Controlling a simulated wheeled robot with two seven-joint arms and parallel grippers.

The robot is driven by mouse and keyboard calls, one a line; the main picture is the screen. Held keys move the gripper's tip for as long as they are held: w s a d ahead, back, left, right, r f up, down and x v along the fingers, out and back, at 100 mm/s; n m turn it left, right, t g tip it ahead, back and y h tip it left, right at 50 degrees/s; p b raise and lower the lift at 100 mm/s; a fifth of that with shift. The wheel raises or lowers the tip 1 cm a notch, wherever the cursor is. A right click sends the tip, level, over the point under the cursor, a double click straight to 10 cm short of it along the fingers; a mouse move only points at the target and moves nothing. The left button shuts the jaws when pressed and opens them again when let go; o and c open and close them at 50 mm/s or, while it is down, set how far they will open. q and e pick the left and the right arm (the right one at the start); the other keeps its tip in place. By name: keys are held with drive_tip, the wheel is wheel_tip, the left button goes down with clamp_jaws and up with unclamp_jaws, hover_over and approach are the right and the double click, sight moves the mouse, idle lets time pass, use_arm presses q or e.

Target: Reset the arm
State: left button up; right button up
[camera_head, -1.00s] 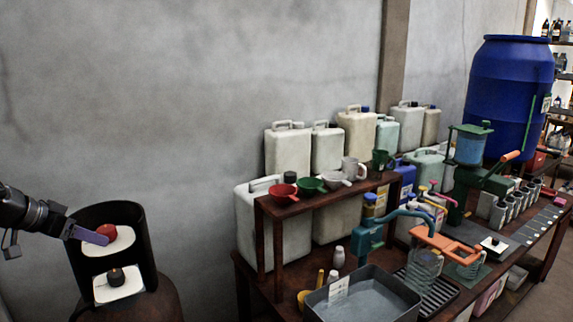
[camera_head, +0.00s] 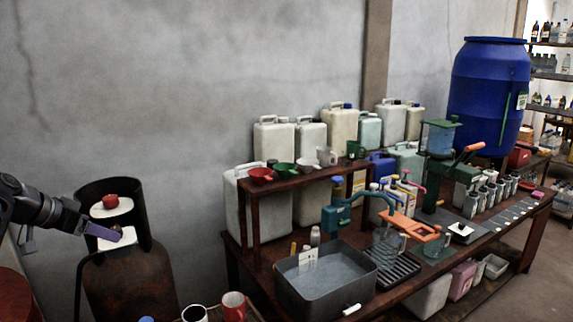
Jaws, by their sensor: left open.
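A small dark knob (camera_head: 115,228) on that plate is partly hidden behind the fingers. A red knob (camera_head: 110,200) sits on the upper white plate (camera_head: 123,209), above the gripper and apart from it in the picture. No held object shows. My right gripper is out of view.
The housing tops a rusty tank (camera_head: 135,285). Bare wall lies above the gripper.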

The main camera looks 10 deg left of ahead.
use_arm(q)
drive_tip(key=w+a+f+n+y, duration=0.1)
drive_tip(key=w+f+n+y, duration=0.15)
drive_tip(key=f, duration=0.55)
drive_tip(key=w+a+f+n+y, duration=0.1)
drive_tip(key=w+f+n, duration=0.25)
drive_tip(key=f, duration=0.45)
drive_tip(key=s+d+f+n+g+h, duration=0.1)
drive_tip(key=s+d+f, duration=0.1)
drive_tip(key=d+f, duration=0.7)
drive_tip(key=s+d+f+n+g, duration=0.1)
drive_tip(key=d+f+n, duration=0.1)
drive_tip(key=d+f, duration=0.75)
drive_tip(key=s+d+f+g+h+b, duration=0.1)
drive_tip(key=s+d+f+g+h, duration=0.1)
drive_tip(key=s+d+f, duration=1.25)
drive_tip(key=s+d+f+m+g+h, duration=0.1)
drive_tip(key=s+d+f+m+g, duration=0.1)
drive_tip(key=s+d, duration=0.6)
drive_tip(key=s+d+f+m+g+b, duration=0.1)
drive_tip(key=s+d+f+m+g, duration=0.1)
drive_tip(key=s+d, duration=0.7)
drive_tip(key=s, duration=0.3)
drive_tip(key=shift+f+m+h, duration=0.25)
drive_tip(key=shift+m+h, duration=0.05)
drive_tip(key=shift+h, duration=0.05)
